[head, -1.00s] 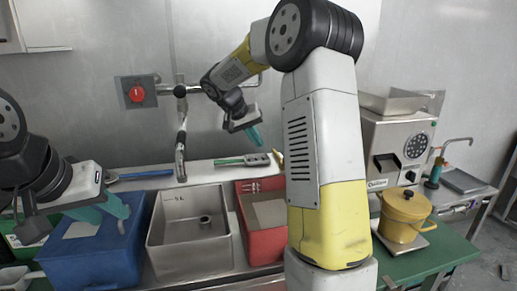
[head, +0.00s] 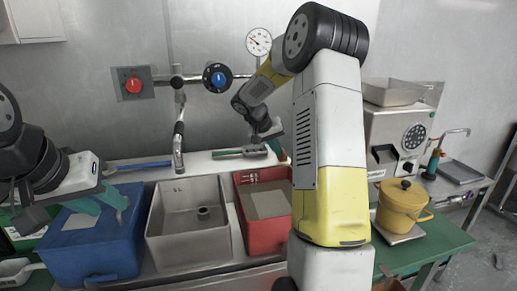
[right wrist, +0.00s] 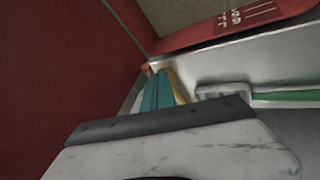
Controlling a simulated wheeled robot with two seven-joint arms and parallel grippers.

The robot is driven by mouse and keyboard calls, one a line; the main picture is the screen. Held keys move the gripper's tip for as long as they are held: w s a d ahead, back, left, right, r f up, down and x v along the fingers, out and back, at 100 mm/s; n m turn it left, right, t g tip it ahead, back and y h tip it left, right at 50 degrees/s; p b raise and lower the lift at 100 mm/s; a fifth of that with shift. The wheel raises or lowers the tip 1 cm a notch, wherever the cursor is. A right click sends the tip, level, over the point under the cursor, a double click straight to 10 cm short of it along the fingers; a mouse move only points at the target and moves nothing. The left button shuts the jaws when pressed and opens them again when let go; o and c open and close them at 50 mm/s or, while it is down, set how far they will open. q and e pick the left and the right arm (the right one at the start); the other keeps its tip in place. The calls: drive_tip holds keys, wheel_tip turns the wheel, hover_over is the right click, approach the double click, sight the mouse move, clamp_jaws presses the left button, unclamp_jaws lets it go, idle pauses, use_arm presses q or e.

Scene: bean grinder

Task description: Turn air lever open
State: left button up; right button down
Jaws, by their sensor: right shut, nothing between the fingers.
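A wall pipe carries a red knob (head: 133,85) on a square plate and a round blue knob (head: 217,78) to its right. A pressure gauge (head: 258,42) stands above the pipe. I cannot tell which part is the air lever. My right gripper (head: 283,157) is low over the back ledge, below and right of the blue knob, partly hidden by my right arm. Its teal fingers are together and empty in the right wrist view (right wrist: 162,90). My left gripper (head: 108,199) hangs over the blue bin at the left, far from the pipe; its finger gap is unclear.
A faucet (head: 179,145) rises behind the steel sink (head: 160,225). A blue bin (head: 85,250) and a red bin (head: 248,210) flank it. A green-handled tool (head: 230,154) lies on the ledge. A yellow pot (head: 402,210) and grinder (head: 385,125) stand right.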

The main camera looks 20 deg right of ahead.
drive_tip(key=shift+s+d+n+t, duration=0.35)
drive_tip(key=shift+d+n, duration=0.25)
drive_tip(key=shift+d, duration=0.2)
drive_tip(key=shift+d+f, duration=0.1)
drive_tip(key=shift+s+d, duration=0.15)
